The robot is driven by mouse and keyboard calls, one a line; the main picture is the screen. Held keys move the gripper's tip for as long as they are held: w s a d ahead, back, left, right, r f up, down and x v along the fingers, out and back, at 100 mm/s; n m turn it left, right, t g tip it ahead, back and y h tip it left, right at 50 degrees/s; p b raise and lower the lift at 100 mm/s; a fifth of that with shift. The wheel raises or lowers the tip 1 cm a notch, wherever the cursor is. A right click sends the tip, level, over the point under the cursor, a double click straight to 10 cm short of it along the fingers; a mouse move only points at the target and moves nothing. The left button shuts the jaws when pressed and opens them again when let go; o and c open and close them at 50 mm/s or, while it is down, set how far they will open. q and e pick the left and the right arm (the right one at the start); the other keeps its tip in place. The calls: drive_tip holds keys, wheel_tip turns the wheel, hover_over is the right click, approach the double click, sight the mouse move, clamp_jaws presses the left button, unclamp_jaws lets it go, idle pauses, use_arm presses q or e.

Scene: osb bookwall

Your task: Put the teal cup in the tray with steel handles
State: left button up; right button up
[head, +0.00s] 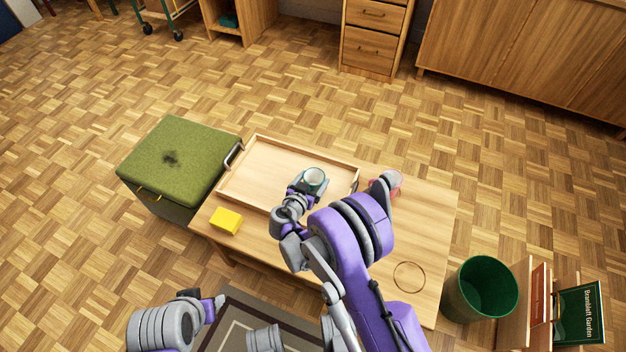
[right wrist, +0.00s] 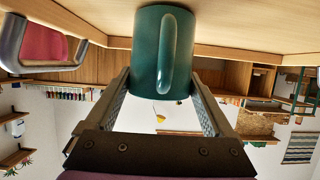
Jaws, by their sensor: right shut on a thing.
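The teal cup (head: 315,177) is upright over the right part of the wooden tray (head: 258,137) in the head view. My right gripper (head: 311,186) is shut on the cup. In the right wrist view the cup (right wrist: 163,50) sits between the two fingers (right wrist: 165,100), its handle facing the camera. That view is upside down, and the cup's base is close to the tray floor; I cannot tell whether it touches. The tray has a steel handle (head: 234,154) at its left end and another (right wrist: 45,58) in the wrist view.
A yellow block (head: 226,221) lies on the table (head: 425,235) in front of the tray. A reddish object (head: 396,183) stands right of the tray, partly behind my arm. A thin ring (head: 409,277) lies at front right. A green stool (head: 172,160) and green bin (head: 481,289) flank the table.

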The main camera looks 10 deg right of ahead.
drive_tip(key=o, duration=1.4)
drive_tip(key=shift+f, duration=0.1)
drive_tip(key=shift+c, duration=0.2)
